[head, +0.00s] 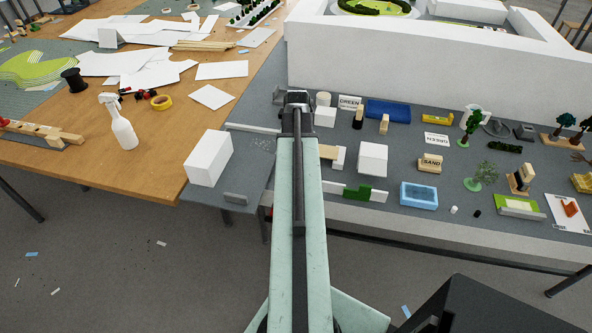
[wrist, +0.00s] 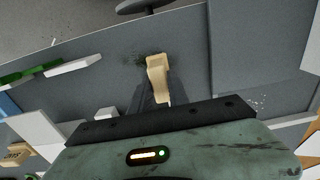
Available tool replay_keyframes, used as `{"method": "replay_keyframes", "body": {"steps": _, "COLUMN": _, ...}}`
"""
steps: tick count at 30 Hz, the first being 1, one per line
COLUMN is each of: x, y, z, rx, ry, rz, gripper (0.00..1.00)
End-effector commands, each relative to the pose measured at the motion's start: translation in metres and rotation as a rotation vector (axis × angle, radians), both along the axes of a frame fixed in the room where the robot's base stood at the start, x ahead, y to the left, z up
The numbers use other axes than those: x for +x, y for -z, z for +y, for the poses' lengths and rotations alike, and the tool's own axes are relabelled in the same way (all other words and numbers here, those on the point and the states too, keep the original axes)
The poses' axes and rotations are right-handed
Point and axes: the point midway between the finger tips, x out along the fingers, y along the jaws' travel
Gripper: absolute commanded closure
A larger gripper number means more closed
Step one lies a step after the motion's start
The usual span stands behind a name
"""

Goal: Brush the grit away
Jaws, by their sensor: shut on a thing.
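In the wrist view, my gripper (wrist: 152,95) is shut on a pale wooden piece (wrist: 157,68), which looks like a brush handle. Its far end points toward the table's front edge. I cannot tell whether the held piece touches the surface or the grit. In the head view, my arm hides the fingers, the held piece and the dark patch.
A green block (head: 357,192), white box (head: 372,159) and blue tray (head: 418,196) stand right of my arm. A larger white box (head: 208,158) stands left. Pale specks (head: 262,143) lie on the grey board (head: 236,186). The table's front edge is close to the held piece.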

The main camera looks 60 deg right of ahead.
Motion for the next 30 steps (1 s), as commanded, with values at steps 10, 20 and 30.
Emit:
{"method": "replay_keyframes", "body": {"steps": 10, "x": 0.000, "y": -0.033, "z": 0.000, "rx": 0.000, "ry": 0.000, "rz": 0.000, "gripper": 1.00}}
{"method": "replay_keyframes", "body": {"steps": 20, "x": 0.000, "y": -0.061, "z": 0.000, "rx": 0.000, "ry": 0.000, "rz": 0.000, "gripper": 1.00}}
{"method": "replay_keyframes", "body": {"steps": 30, "x": 0.000, "y": -0.059, "z": 0.000, "rx": 0.000, "ry": 0.000, "rz": 0.000, "gripper": 1.00}}
